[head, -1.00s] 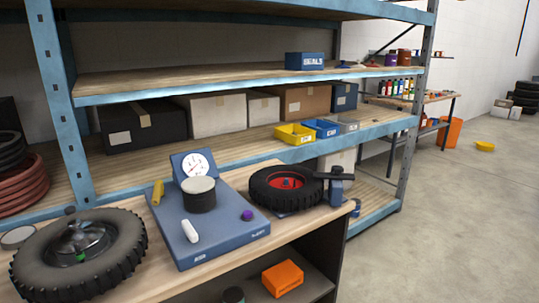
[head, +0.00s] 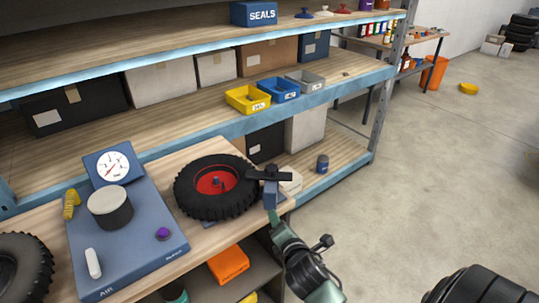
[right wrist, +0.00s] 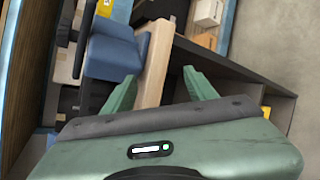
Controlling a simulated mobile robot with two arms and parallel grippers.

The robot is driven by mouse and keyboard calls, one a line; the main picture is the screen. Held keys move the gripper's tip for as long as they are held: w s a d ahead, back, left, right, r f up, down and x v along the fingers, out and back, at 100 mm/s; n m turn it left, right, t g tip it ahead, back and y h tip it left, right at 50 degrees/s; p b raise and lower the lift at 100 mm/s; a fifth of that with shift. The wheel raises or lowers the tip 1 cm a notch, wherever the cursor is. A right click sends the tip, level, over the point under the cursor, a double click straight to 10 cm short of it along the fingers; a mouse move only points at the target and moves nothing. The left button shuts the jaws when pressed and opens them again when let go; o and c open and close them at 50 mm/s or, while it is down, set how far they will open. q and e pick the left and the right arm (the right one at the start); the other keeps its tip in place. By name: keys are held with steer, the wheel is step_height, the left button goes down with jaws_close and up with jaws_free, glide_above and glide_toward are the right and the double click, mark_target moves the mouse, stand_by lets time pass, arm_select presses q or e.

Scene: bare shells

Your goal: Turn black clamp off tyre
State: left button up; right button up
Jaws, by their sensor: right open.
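The black clamp (head: 268,176) is a flat bar on top of a blue post (head: 270,194) at the table's right end. Its bar reaches left over the edge of the black tyre (head: 190,199), which lies flat with a red hub (head: 208,180). My right gripper (head: 278,224) is just below and in front of the blue post, by the table edge. In the right wrist view its green fingers (right wrist: 160,90) are spread apart, with the wooden table edge beyond them and the blue clamp body (right wrist: 112,52) at left. My left gripper is out of view.
The wooden table (head: 140,156) also holds a blue gauge stand (head: 120,250) and another tyre (head: 25,262) at left. An orange box (head: 228,264) sits on the shelf below. A blue rack with bins (head: 278,90) stands behind.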

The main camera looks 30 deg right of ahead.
mark_target(270, 165)
steer(key=w+r+n+t, duration=0.1)
steer(key=w+r+n, duration=0.1)
steer(key=r+n, duration=0.1)
steer(key=w+d+r+n+t, duration=0.1)
steer(key=w+r+n+t, duration=0.1)
steer(key=r+n, duration=0.2)
steer(key=w+d+r+n+t, duration=0.1)
steer(key=w+r+n, duration=0.1)
steer(key=r+n, duration=0.2)
steer(key=shift+w+d+r+n+t+h+p, duration=0.1)
steer(key=shift+d+n+t+h+p, duration=0.05)
steer(key=shift+n+t+h+p, duration=0.2)
steer(key=shift+w+d+r, duration=0.1)
steer(key=shift+w+r, duration=0.05)
steer(key=shift+w, duration=0.1)
steer(key=p+x, duration=0.1)
steer(key=x, duration=0.6)
steer(key=shift+w+p, duration=0.15)
steer(key=shift+p, duration=0.2)
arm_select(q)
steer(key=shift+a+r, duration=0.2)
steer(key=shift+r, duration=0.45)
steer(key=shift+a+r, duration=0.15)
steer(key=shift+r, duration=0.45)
arm_select(e)
jaws_close()
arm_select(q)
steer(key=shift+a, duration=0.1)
